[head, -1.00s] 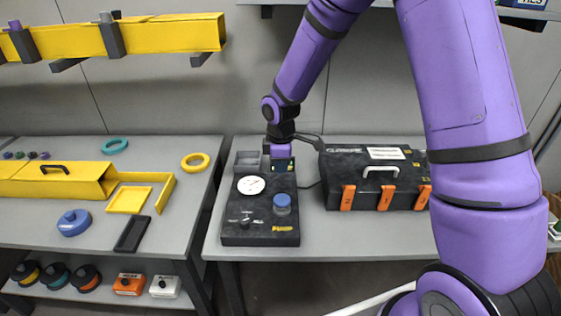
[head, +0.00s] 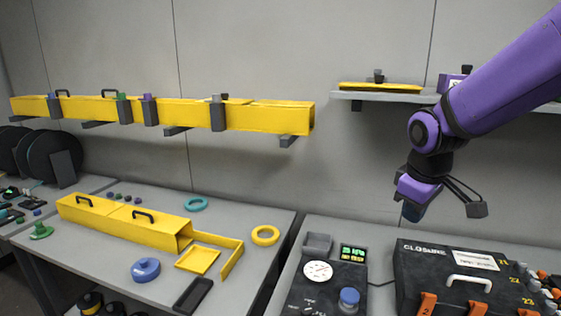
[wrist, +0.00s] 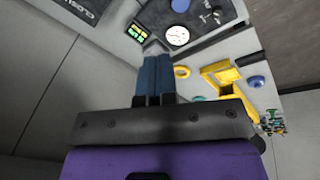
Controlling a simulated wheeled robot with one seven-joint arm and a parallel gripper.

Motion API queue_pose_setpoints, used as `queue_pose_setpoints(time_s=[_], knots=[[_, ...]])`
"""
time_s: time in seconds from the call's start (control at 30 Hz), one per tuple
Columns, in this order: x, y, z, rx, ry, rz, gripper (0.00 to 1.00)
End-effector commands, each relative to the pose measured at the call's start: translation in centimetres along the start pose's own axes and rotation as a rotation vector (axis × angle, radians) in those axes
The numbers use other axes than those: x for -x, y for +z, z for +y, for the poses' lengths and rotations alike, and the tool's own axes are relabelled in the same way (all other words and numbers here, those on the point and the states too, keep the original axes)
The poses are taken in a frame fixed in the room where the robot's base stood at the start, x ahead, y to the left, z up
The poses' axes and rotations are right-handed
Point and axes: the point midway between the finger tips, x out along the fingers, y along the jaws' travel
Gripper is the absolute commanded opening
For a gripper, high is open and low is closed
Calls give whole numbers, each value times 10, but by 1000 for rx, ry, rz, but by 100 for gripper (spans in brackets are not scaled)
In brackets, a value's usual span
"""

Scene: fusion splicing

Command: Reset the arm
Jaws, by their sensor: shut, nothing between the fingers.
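My purple arm reaches in from the right in the head view, with my gripper (head: 412,211) hanging in the air above the right bench. It is tilted, above and between the dark gauge unit (head: 325,285) and the black closure case (head: 450,270). In the wrist view my gripper's blue fingers (wrist: 153,78) are together with nothing between them. The gauge unit with its white dial also shows in the wrist view (wrist: 205,18), beyond the fingertips.
A yellow duct (head: 180,112) runs along the wall at the left. The left bench holds a yellow channel (head: 130,222), a yellow tray (head: 197,260), a blue round container (head: 146,270) and rings. A shelf (head: 390,96) is on the wall behind my arm.

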Motion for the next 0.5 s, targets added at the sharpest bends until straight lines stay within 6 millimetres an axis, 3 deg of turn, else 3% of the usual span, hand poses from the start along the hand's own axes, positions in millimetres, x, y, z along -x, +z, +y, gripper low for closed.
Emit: queue_pose_setpoints(time_s=[0.2,0.5], knots=[[51,42,-10,-185,35,60,0],[101,102,-34,-437,46,152,0]])
